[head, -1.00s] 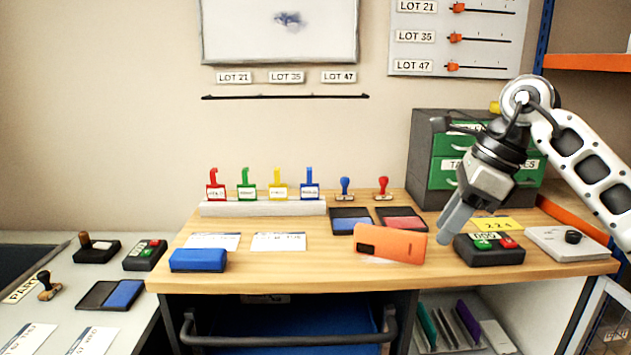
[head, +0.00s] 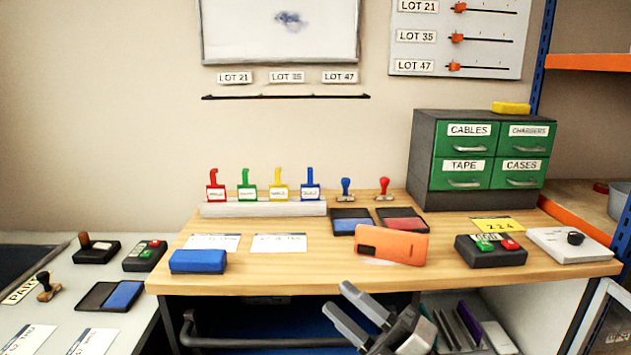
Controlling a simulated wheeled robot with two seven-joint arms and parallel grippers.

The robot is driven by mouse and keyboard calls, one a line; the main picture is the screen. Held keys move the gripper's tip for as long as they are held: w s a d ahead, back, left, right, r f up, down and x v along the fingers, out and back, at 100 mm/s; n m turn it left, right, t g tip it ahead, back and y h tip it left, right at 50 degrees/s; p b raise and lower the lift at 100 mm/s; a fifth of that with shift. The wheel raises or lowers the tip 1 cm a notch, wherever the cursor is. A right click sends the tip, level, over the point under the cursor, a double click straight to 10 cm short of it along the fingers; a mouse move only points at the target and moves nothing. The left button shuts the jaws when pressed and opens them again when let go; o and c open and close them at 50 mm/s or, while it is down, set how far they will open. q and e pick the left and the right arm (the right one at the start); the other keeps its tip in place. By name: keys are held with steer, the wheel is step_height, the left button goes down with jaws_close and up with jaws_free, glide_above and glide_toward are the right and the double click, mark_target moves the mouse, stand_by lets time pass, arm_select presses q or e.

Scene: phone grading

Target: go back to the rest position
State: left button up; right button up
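My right gripper (head: 348,312) is low in the head view, in front of the table's front edge and below the tabletop. Its two fingers point up and to the left, with a gap between them and nothing held. My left gripper is not in view. An orange phone (head: 391,244) lies on the wooden table (head: 330,272) near its front edge, apart from the gripper.
A control box (head: 490,251) with green and red buttons, a blue block (head: 198,261), ink pads and stamps stand on the table. A green-drawered cabinet (head: 423,160) is at the back right. A dark handle bar (head: 260,342) runs below the tabletop.

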steer(key=s+d+f+m+t+h, duration=0.1)
steer(key=s+d+f+m+h, duration=0.25)
steer(key=f+m+h, duration=0.45)
steer(key=s+d+f+m+t+h, duration=0.15)
steer(key=d+f+m+h, duration=0.3)
steer(key=f+m, duration=0.5)
steer(key=s+d+f+m+g+h, duration=0.1)
steer(key=s+f+m+g+h, duration=0.2)
steer(key=s+f+m+g, duration=0.2)
steer(key=s+f+m, duration=0.2)
steer(key=s+f, duration=0.2)
steer(key=s, duration=0.2)
steer(key=shift+d, duration=0.3)
steer(key=shift+s+f+g, duration=0.15)
steer(key=shift+s+g, duration=0.05)
steer(key=shift+g, duration=0.05)
